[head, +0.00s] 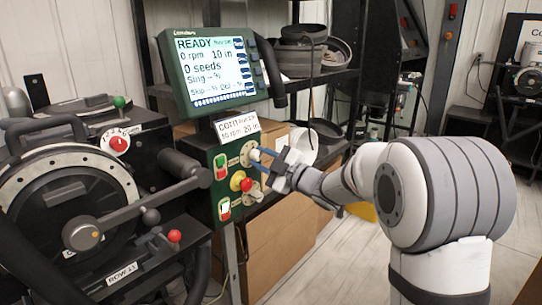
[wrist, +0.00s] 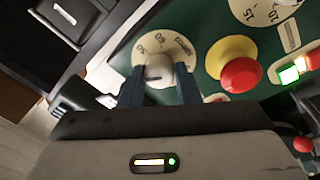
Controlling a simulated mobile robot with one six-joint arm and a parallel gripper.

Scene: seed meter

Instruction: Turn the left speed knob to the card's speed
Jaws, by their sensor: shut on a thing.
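My gripper (head: 262,162) is at the upper part of the green control panel (head: 205,155). In the wrist view my gripper (wrist: 160,84) has its two dark fingers on either side of the grey speed knob (wrist: 158,68), shut on it. Fingers hide part of the dial, and I cannot make out the pointer. The dial also shows in the head view (head: 247,153). The white card (head: 238,126) stands above the panel; it reads rpm and 20 in, its rpm figure being blurred.
A red button on a yellow base (wrist: 239,70) is close beside the fingers. A second dial (wrist: 262,8) carries 10, 15 and 20. A lit green switch (wrist: 289,75) is farther right. The screen (head: 214,72) reads READY, 0 rpm. A black machine (head: 75,190) stands left.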

